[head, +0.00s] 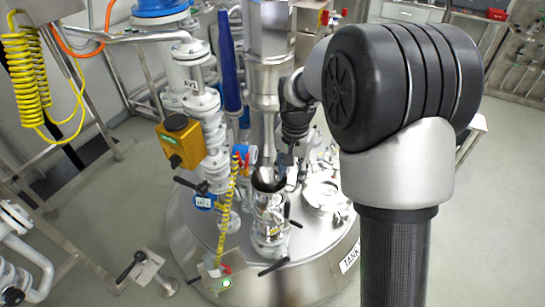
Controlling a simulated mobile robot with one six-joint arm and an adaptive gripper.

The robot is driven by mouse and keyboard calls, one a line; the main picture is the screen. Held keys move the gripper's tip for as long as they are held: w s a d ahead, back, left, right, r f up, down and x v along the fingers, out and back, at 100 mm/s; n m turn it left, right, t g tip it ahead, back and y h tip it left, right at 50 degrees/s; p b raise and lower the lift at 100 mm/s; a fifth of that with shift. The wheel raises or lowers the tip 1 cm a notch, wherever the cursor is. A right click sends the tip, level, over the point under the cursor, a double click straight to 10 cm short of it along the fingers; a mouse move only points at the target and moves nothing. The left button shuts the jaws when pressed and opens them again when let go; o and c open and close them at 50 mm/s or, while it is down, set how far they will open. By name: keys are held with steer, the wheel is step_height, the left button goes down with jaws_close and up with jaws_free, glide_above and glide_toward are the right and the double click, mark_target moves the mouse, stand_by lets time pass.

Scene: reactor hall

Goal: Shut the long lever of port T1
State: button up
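My gripper (288,170) reaches down over the tank lid, close to the dark-rimmed opening of a glass-and-steel port (270,222). It is small and partly hidden by my arm, so I cannot tell whether its fingers are open. A black lever (274,267) sticks out at the foot of this port, below and apart from my gripper. Another black handle (290,214) stands at the port's right side. No T1 label is legible, so I cannot tell which port is T1 or which lever is its long one.
The round steel tank lid (190,235) carries white valve piping (205,110), a yellow box (181,140) and a coiled yellow hose (230,205). A round hatch (325,195) lies right of the port. A black-handled stand (143,268) is at lower left. Floor at right is clear.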

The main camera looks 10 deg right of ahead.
mark_target(288, 202)
steer(key=f+b, duration=0.1)
steer(key=f, duration=0.5)
steer(key=w+f+b, duration=0.1)
steer(key=f, duration=0.5)
steer(key=f+b, duration=0.2)
steer(key=f, duration=0.5)
steer(key=shift+w, duration=0.15)
steer(key=shift+c, duration=0.4)
jaws_close()
